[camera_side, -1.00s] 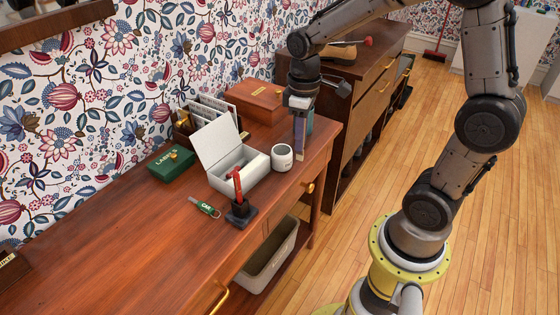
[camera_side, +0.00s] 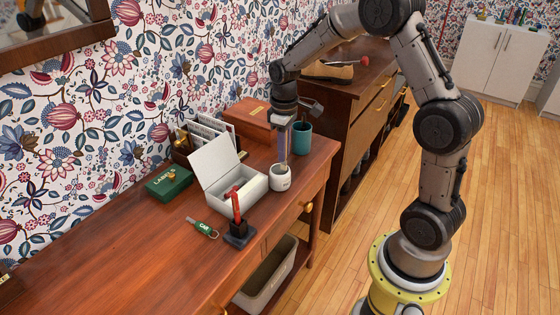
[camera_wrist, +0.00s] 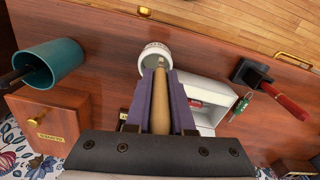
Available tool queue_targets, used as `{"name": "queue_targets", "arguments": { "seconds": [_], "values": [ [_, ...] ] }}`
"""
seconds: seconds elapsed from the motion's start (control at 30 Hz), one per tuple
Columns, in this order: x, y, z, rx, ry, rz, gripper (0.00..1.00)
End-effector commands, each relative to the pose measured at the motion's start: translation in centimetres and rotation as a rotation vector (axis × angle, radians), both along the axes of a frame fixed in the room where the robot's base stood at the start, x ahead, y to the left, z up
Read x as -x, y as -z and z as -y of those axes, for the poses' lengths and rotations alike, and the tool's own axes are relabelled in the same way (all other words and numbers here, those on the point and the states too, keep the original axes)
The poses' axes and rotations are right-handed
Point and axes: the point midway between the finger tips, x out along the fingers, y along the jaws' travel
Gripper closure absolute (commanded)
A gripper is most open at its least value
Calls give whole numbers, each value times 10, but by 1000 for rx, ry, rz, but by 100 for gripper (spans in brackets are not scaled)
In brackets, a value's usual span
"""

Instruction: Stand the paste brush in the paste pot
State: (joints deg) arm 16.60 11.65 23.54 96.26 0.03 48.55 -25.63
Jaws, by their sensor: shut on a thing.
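The paste pot is a small white cup (camera_side: 280,182) with dark lettering, near the front edge of the desk. It also shows in the wrist view (camera_wrist: 150,52), just beyond my fingertips. My gripper (camera_side: 283,152), with purple fingers, points down directly over the pot. In the wrist view it is shut on a tan wooden handle (camera_wrist: 161,102), which I take as the paste brush. The handle points toward the pot's mouth. The brush's lower end is hidden, so I cannot tell whether it is inside the rim or just above it.
An open white box (camera_side: 236,178) stands close left of the pot. A teal cup (camera_side: 301,138) is behind it at right. The desk's left part is clear.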

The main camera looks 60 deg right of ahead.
Motion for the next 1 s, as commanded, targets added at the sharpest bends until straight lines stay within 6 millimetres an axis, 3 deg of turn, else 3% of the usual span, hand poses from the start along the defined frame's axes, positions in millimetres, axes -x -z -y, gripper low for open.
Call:
{"name": "queue_targets", "arguments": {
  "seconds": [0.3,0.53,0.93,0.97,1.0],
  "values": [
    [-16,19,5,0,0,0,100],
    [-15,49,5,-1,0,-1,100],
    [-16,53,5,0,0,0,100],
    [-16,53,5,0,0,1,75],
    [-16,53,5,1,0,1,68]
  ]
}}
